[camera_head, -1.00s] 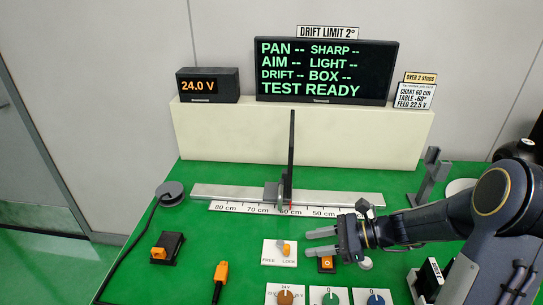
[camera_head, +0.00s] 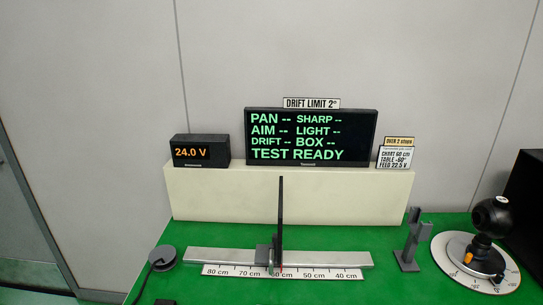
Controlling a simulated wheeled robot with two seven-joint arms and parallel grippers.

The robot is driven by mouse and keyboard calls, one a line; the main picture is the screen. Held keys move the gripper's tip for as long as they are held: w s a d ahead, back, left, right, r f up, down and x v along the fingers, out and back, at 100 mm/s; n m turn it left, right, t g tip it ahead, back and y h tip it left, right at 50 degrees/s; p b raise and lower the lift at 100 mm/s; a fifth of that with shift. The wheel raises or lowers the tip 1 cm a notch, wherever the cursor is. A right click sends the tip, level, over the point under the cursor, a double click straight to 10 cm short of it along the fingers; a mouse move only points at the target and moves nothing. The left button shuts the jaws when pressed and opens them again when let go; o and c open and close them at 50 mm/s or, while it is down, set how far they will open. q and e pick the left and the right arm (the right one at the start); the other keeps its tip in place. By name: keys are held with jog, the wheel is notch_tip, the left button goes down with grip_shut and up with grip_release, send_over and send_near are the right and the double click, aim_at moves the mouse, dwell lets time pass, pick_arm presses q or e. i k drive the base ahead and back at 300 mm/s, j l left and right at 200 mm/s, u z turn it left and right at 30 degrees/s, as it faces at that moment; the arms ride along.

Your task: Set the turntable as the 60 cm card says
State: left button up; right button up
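The white turntable (camera_head: 447,250) stands on the green bench at the far right, with scale marks along its rim. A black ball-shaped gimbal camera (camera_head: 493,216) is mounted on it, with an orange part (camera_head: 490,255) near its base. The turntable's exact angle is too small to read. The card (camera_head: 396,155) at the right end of the cream ledge reads chart 60 cm, table -60°, feed 22.5 V. The thin dark chart panel (camera_head: 281,222) stands on the rail near the 60 cm mark. Neither of my grippers is in this view.
The monitor (camera_head: 311,137) reads TEST READY, with dashes for the other entries. The feed display (camera_head: 201,151) reads 24.0 V. A grey upright bracket (camera_head: 408,250) stands left of the turntable. A black box (camera_head: 525,195) is behind it at the right edge.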

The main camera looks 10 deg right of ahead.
aim_at(493, 269)
jog(key=z, duration=0.4)
jog(key=k+j+z, duration=0.1)
jog(key=z, duration=0.3)
jog(key=k+z, duration=0.1)
jog(key=z, duration=0.75)
jog(key=k+z, duration=0.15)
jog(key=z, duration=0.25)
jog(key=i+l+u, duration=0.2)
jog(key=u, duration=0.25)
jog(key=i+l+u, duration=0.1)
jog(key=l+u, duration=0.35)
jog(key=i+l+u, duration=0.1)
jog(key=l+u, duration=0.35)
jog(key=j, duration=0.15)
